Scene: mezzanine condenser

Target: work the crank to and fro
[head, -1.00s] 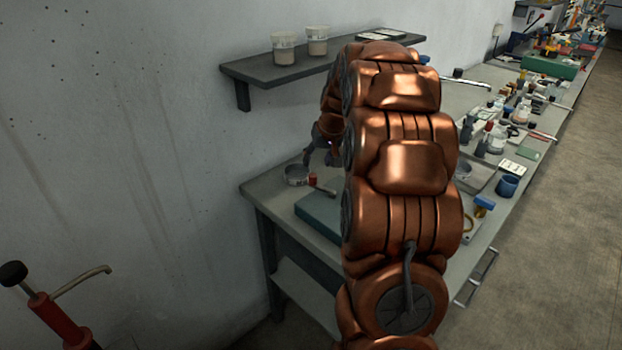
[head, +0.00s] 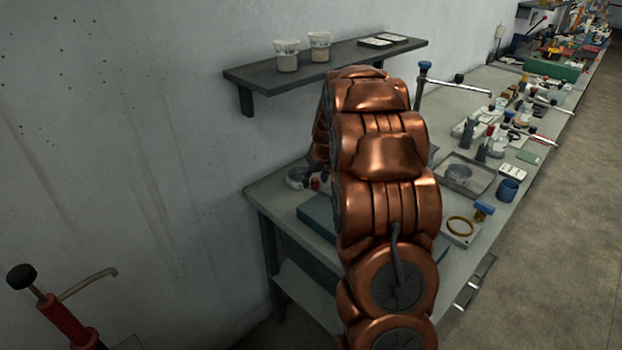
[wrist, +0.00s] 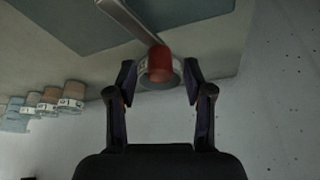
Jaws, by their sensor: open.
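The crank shows in the wrist view as a pale metal bar (wrist: 125,20) ending in a red knob (wrist: 160,62). In the head view only a bit of the red knob (head: 315,184) shows beside my arm. My gripper (wrist: 160,78) is open in the wrist view, with one finger to each side of the knob. I see a gap on both sides, so no firm hold shows. A round metal dish or ring (wrist: 145,84) appears behind the knob; it also shows in the head view (head: 297,177). In the head view my arm hides my gripper and the crank's bar.
A teal block (head: 317,213) lies on the grey bench (head: 268,192) near the crank. A wall shelf (head: 250,75) with two cups hangs above. A tray (head: 482,172) and many small items crowd the bench to the right. Several pale cups (wrist: 70,96) show left in the wrist view.

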